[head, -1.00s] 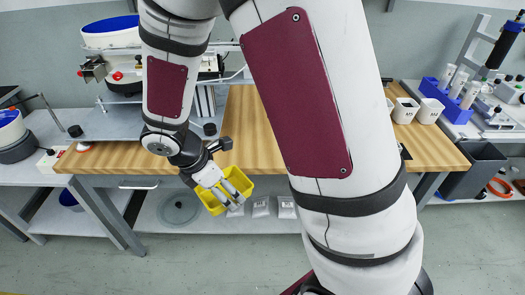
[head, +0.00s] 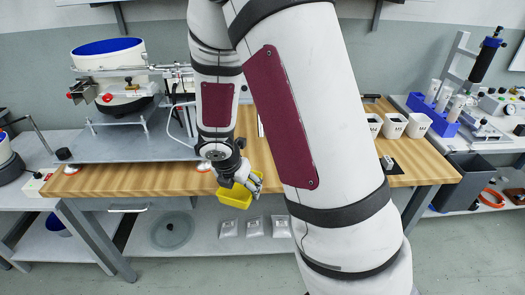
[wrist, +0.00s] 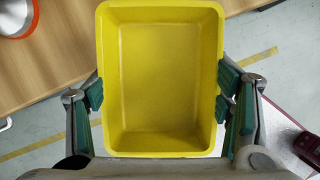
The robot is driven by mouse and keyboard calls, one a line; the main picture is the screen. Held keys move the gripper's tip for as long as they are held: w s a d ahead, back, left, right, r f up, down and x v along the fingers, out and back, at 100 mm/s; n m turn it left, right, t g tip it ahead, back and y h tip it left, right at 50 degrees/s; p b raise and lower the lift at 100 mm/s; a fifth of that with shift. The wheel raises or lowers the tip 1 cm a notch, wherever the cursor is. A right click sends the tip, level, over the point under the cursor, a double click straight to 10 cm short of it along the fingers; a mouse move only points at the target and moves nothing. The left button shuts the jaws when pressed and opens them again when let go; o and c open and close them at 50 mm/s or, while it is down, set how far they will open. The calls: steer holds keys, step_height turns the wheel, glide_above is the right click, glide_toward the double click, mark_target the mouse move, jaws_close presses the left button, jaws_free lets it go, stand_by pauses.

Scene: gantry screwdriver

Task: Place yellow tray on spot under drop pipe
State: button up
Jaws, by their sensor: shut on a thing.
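The yellow tray (head: 235,195) is at the front edge of the wooden table in the head view, in front of my arm. My gripper (head: 252,184) is shut on it. In the wrist view the empty yellow tray (wrist: 160,80) fills the middle, with green finger pads of my gripper (wrist: 160,105) against its left and right walls. Floor and a table edge show around it, so it is held in the air. I cannot make out the drop pipe or the spot under it for certain; my arm hides part of the table.
A hopper machine with a blue-topped bowl (head: 108,52) stands on a metal plate (head: 125,138) at the table's left. White cups (head: 394,125) stand at the right. The wooden table top (head: 130,180) is bare along its front left. Bags (head: 254,227) lie on the shelf below.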

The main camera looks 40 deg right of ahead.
steer(key=p, duration=0.5)
glide_toward(262, 160)
steer(key=f, duration=0.4)
steer(key=shift+s+a+f, duration=0.2)
steer(key=shift+a+f, duration=0.05)
steer(key=shift+a, duration=0.1)
steer(key=w+d, duration=0.1)
steer(key=d, duration=0.1)
steer(key=w+d, duration=0.1)
steer(key=d, duration=0.1)
steer(key=shift+w+f, duration=0.25)
steer(key=shift+w, duration=0.1)
steer(key=shift+a+f+b, duration=0.15)
steer(key=shift+f+b, duration=0.4)
steer(key=shift+b, duration=0.2)
steer(key=shift+f, duration=0.1)
steer(key=o, duration=1.2)
steer(key=shift+s, duration=0.1)
